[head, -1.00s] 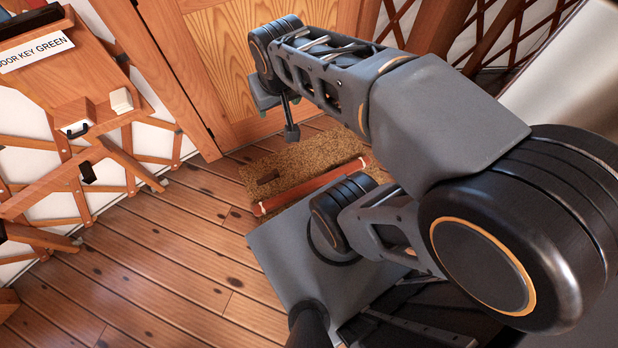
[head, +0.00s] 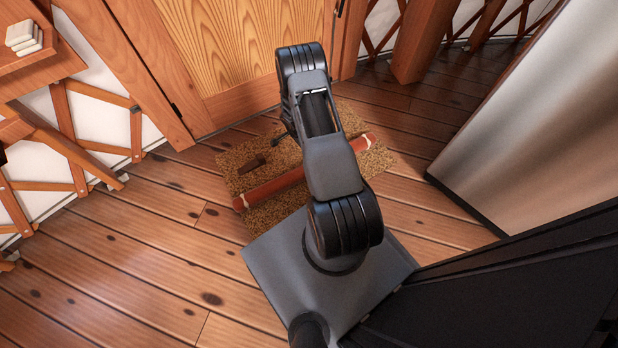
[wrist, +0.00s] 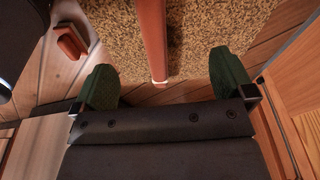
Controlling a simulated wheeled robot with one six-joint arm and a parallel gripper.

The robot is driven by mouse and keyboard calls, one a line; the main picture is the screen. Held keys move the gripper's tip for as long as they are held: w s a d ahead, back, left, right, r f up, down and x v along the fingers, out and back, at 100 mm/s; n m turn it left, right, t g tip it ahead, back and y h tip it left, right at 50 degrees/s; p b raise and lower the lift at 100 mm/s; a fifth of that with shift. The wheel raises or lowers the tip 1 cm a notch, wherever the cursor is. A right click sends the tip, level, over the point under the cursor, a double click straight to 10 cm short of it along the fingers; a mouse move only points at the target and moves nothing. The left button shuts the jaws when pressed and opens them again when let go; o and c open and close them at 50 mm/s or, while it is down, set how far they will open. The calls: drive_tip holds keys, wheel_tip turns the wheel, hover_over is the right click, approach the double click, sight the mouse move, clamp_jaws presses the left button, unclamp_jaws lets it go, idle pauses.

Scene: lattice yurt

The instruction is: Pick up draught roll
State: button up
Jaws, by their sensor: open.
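The draught roll (head: 275,188) is a long reddish-brown roll with pale ties near its ends. It lies slantwise on a speckled brown mat (head: 241,181) in front of the door, and my arm hides part of its length in the head view. In the wrist view the roll (wrist: 151,30) runs down from the top edge, its end showing between the fingers. My gripper (wrist: 166,80) has two green fingers spread wide apart with nothing held. In the head view the gripper is mostly hidden behind my arm.
The wooden door (head: 235,50) stands just behind the mat. A large pale smooth panel (head: 530,130) stands at the right. The plank floor (head: 130,260) is clear at left.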

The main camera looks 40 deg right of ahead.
drive_tip(key=shift+m, duration=0.6)
drive_tip(key=f+b, duration=0.1)
drive_tip(key=f, duration=0.4)
drive_tip(key=s+d+f+b, duration=0.1)
drive_tip(key=f+b, duration=0.1)
drive_tip(key=f, duration=0.3)
drive_tip(key=s+f+b, duration=0.1)
drive_tip(key=f, duration=0.4)
drive_tip(key=shift+d+b, duration=0.15)
drive_tip(key=shift+b, duration=0.2)
drive_tip(key=shift+d+f+b, duration=0.2)
drive_tip(key=shift+f+b, duration=0.8)
drive_tip(key=shift+f, duration=0.5)
drive_tip(key=shift+d+f+b, duration=0.2)
drive_tip(key=shift+f+b, duration=0.75)
drive_tip(key=shift+f, duration=0.5)
drive_tip(key=shift+c, duration=0.4)
drive_tip(key=c, duration=1.6)
drive_tip(key=shift+r, duration=0.1)
drive_tip(key=shift+c, duration=0.4)
drive_tip(key=shift+r, duration=0.1)
